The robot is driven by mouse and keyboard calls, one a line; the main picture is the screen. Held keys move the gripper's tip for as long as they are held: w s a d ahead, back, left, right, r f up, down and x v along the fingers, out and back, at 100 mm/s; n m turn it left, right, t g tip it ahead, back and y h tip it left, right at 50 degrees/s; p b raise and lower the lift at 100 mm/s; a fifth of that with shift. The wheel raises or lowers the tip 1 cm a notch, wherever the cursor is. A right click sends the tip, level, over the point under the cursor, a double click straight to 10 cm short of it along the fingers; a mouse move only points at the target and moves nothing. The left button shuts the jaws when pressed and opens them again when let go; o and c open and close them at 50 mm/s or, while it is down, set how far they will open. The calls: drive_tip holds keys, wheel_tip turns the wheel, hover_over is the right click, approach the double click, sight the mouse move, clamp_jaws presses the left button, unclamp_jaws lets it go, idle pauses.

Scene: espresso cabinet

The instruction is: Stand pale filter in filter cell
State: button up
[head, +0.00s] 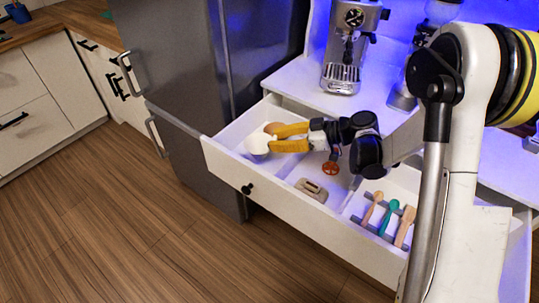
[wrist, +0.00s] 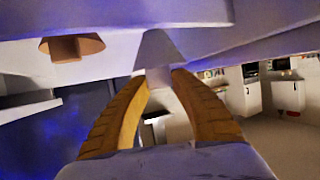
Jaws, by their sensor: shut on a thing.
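The pale filter (head: 256,143) is a white cone-like piece at the left end of the open drawer (head: 275,205). My gripper (head: 272,139) is shut on it with its yellow fingers, coming from the right. In the wrist view the gripper (wrist: 159,80) has a pale piece (wrist: 158,52) between its fingertips. A brown filter (head: 272,127) sits just behind the pale one, and it also shows at the upper left of the wrist view (wrist: 75,47). The filter cell is the drawer's left part; I cannot tell whether the pale filter touches its floor.
An orange-red round tool (head: 330,168) and a beige block with a slot (head: 312,190) lie in the drawer's middle. Several spoons (head: 389,217) lie in the right compartment. An espresso machine (head: 347,60) stands on the counter behind. A grey fridge (head: 180,80) borders the drawer's left.

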sight(269, 150)
drive_tip(key=shift+f+x, duration=0.2)
drive_tip(key=shift+x, duration=0.95)
drive_tip(key=shift+w+f+b, duration=0.2)
drive_tip(key=shift+b, duration=0.1)
wheel_tip(269, 150, down, 4)
drive_tip(key=shift+r+b, duration=0.1)
drive_tip(key=shift+b, duration=0.95)
drive_tip(key=shift+r, duration=0.1)
drive_tip(key=o, duration=0.9)
